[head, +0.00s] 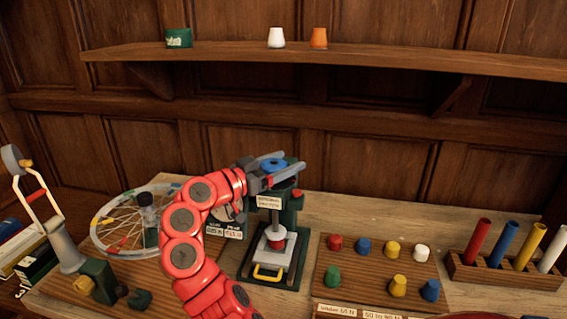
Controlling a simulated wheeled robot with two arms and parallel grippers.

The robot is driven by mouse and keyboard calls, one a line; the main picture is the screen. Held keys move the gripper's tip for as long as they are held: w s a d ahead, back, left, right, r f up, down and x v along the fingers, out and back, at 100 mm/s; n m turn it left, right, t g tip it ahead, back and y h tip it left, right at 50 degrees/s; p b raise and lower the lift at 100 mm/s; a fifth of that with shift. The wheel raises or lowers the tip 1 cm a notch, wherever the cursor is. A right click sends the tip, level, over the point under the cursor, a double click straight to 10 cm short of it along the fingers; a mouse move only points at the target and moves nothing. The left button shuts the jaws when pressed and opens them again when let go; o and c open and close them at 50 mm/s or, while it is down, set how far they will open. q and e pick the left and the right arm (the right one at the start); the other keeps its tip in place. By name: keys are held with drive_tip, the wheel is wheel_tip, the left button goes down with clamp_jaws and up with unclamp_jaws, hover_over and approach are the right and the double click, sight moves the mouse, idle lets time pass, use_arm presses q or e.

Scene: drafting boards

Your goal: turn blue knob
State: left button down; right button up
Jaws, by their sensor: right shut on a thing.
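The blue knob (273,164) is a round disc on top of a dark green press (297,215) in the middle of the workbench. My right gripper (293,160) reaches in from the front left on the red arm. Its two grey fingers lie on either side of the knob and are shut on it. The fingers hide part of the knob's rim. Under the press head, a red-topped piece stands on the press's base, with a yellow handle in front. My left gripper is not in view.
A spoked wheel (118,235) and a lamp-like stand (66,248) are left of the arm. Right of the press, a wooden board (375,274) holds several coloured pegs, beside a rack (500,272) of coloured tubes. A shelf (400,59) runs above, along the wall.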

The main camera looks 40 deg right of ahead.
drive_tip(key=o, duration=1.2)
drive_tip(key=shift+r, duration=0.1)
drive_tip(key=shift+o, duration=0.2)
drive_tip(key=s+a+b, duration=0.1)
drive_tip(key=a, duration=1.6)
drive_tip(key=shift+a, duration=0.15)
